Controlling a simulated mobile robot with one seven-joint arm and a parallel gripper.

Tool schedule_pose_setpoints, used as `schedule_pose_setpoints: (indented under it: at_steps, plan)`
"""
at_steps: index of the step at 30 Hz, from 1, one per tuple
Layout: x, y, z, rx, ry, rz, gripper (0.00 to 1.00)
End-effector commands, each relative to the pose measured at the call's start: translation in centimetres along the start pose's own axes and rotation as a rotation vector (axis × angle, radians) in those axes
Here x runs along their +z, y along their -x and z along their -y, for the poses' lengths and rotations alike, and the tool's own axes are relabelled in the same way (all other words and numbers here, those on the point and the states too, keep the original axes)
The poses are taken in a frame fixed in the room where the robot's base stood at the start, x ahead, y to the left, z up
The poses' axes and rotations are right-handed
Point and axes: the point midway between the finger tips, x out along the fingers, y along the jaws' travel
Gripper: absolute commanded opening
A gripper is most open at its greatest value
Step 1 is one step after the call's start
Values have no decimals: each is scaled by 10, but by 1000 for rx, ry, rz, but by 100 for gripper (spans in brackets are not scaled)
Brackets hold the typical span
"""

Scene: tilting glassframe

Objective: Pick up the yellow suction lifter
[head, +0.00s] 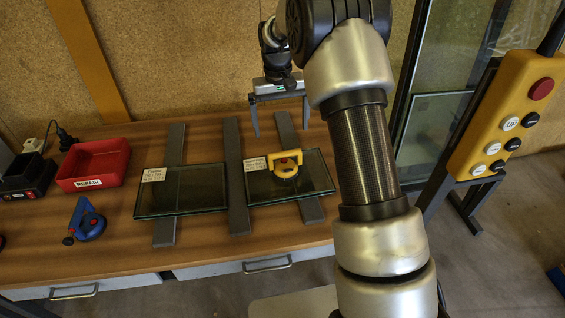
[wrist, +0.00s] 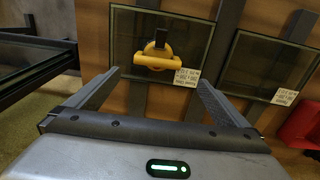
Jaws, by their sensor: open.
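The yellow suction lifter (head: 286,164) sits on the right-hand glass pane (head: 310,184) on the wooden table. In the wrist view the lifter (wrist: 157,56) lies ahead, between the lines of my fingers, with its yellow handle bar toward me. My gripper (head: 281,119) is open and empty, above and behind the lifter in the head view. In the wrist view both fingers of my gripper (wrist: 155,82) are spread and apart from the lifter.
A second pane (head: 180,202) lies to the left on grey rails (head: 236,170). A blue lifter (head: 90,224), a red bin (head: 95,165) and a black box (head: 28,176) stand farther left. A yellow control panel (head: 500,115) and a glass frame (head: 435,120) stand at right.

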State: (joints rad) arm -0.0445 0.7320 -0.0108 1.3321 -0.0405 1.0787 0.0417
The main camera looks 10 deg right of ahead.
Motion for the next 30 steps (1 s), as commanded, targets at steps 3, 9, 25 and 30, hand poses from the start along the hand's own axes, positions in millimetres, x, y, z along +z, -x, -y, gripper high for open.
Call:
schedule_pose_setpoints:
  at_steps: [3, 9, 25, 30]
  plan:
    - [1, -30, 0, 0, 0, 5, 100]
    - [2, -70, -1, 0, 0, 5, 100]
    - [4, -120, -6, 0, -1, 4, 100]
    - [4, -142, -6, 0, 0, 1, 100]
